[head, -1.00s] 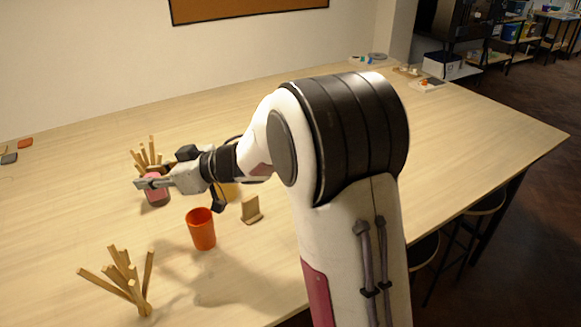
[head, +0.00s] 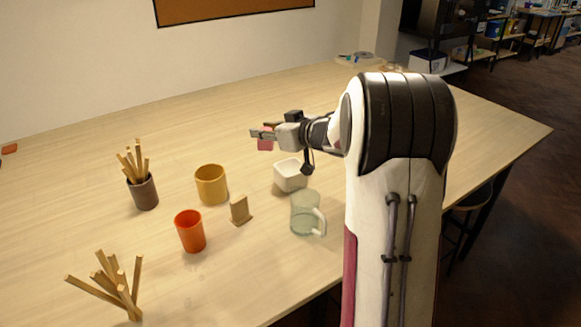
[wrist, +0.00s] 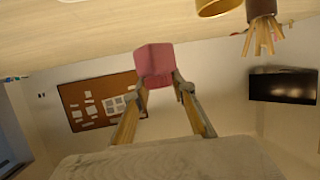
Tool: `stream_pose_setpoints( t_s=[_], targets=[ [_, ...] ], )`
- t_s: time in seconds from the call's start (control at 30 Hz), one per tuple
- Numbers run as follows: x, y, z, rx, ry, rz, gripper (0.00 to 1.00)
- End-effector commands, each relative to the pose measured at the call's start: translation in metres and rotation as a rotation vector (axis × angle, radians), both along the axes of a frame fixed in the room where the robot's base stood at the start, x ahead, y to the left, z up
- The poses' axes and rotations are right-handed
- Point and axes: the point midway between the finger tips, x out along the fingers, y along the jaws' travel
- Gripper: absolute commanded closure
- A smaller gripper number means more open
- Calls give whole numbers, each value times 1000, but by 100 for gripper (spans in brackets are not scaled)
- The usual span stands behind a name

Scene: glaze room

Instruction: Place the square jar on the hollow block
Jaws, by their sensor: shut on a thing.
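My gripper (head: 262,135) is shut on a pink square jar (head: 266,144) and holds it in the air above the table, beyond the white square bowl. In the wrist view the square jar (wrist: 154,62) sits between the two fingertips (wrist: 160,86). Part of it is hidden by the gripper in the head view. No thing is clearly a hollow block: a small tan upright piece with a foot (head: 240,210) stands mid-table, and a white hollow square bowl (head: 290,176) stands right of it. I cannot tell which one the name means.
An orange cup (head: 190,232), a yellow cup (head: 211,185), a dark cup of sticks (head: 144,192), a bundle of sticks (head: 125,285) and a clear glass mug (head: 306,214) stand around. The table's far left is mostly clear.

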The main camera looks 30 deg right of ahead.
Motion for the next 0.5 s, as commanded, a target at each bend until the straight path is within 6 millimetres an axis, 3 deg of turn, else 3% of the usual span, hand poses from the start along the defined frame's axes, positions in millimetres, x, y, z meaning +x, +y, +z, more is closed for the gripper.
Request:
stream_pose_setpoints(
  t_s=[0.03,0.2,0.33,0.5],
  targets=[
    [-3,-17,2,-1,-3,-29,100],
    [-8,-58,6,-2,-5,-107,100],
    [-5,-74,13,1,-9,-150,100],
    [-5,-78,12,10,0,-174,100]
  ],
)
